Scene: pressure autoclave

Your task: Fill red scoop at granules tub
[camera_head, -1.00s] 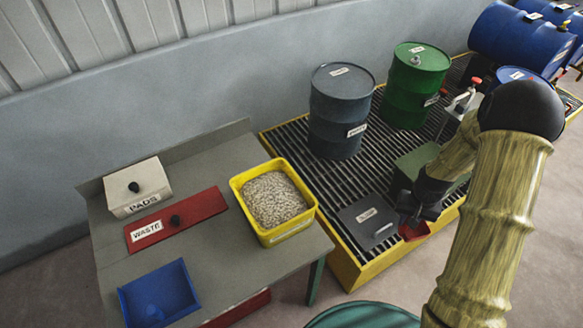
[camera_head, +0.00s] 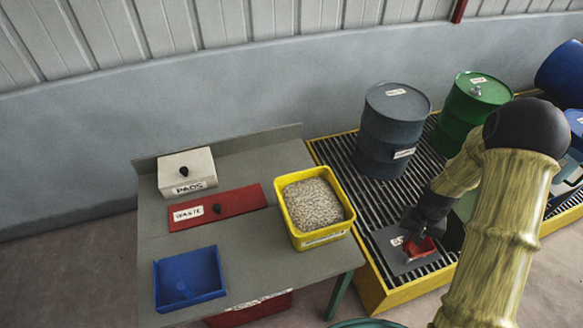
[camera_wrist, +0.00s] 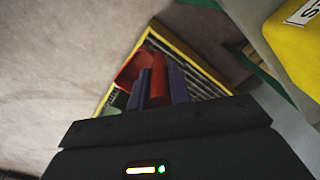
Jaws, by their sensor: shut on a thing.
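The red scoop (camera_head: 419,246) is in my gripper (camera_head: 418,226), held over the edge of the yellow-framed grating at the right. In the wrist view the scoop (camera_wrist: 137,68) shows its red bowl, and its handle (camera_wrist: 158,78) lies between the two fingers of my gripper (camera_wrist: 160,88). Whether the bowl holds anything cannot be told. The yellow granules tub (camera_head: 298,238), full of pale granules (camera_head: 312,204), stands on the right part of the grey table, left of my gripper and apart from it. A yellow corner of the tub (camera_wrist: 300,50) shows in the wrist view.
On the grey table (camera_head: 262,262) are a white PADS box (camera_head: 187,172), a red WASTE lid (camera_head: 240,203) and a blue tray (camera_head: 189,278). A dark grey drum (camera_head: 392,130) and a green drum (camera_head: 470,112) stand on the grating, behind my arm.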

